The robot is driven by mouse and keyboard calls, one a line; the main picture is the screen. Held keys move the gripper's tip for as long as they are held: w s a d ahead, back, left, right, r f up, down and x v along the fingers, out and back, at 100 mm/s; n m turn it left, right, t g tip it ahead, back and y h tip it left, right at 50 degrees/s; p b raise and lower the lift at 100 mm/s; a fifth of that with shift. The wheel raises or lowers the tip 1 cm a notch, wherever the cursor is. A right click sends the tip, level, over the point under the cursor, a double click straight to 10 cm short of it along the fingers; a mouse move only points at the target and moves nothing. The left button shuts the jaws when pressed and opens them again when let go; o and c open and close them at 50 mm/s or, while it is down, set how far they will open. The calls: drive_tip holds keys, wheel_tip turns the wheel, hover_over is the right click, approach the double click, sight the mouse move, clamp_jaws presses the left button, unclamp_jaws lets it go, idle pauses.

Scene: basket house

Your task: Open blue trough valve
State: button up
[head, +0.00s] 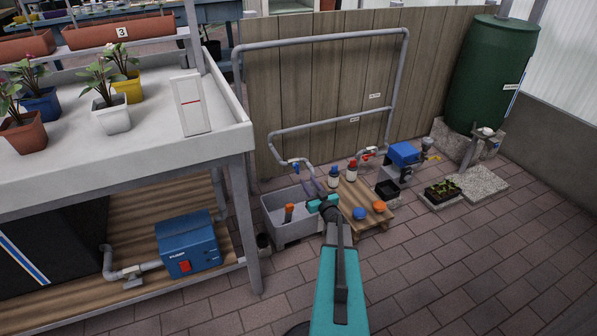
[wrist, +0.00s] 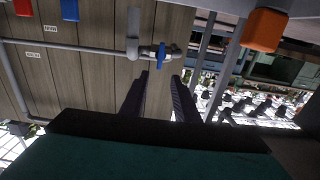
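The blue trough valve (head: 296,167) is a small blue handle on grey pipe above the grey trough (head: 279,233). In the wrist view, the blue handle (wrist: 161,55) stands out just beyond the fingertips, roughly between them in the picture. It looks crosswise to the short pipe there. My gripper (head: 311,184) is over the trough, below and right of the valve in the head view. In the wrist view my gripper (wrist: 160,77) has its two dark fingers apart, with nothing between them. I see no clear contact with the handle.
An orange-topped item (head: 289,210) stands in the trough. A red valve (head: 368,155) is on the pipe to the right. A potting bench (head: 225,142) is at left.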

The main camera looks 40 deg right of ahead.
sight(298, 167)
drive_tip(key=b+x, duration=0.2)
drive_tip(key=x, duration=0.9)
drive_tip(key=shift+w+b, duration=0.1)
drive_tip(key=shift+b, duration=0.3)
drive_tip(key=shift+r, duration=0.1)
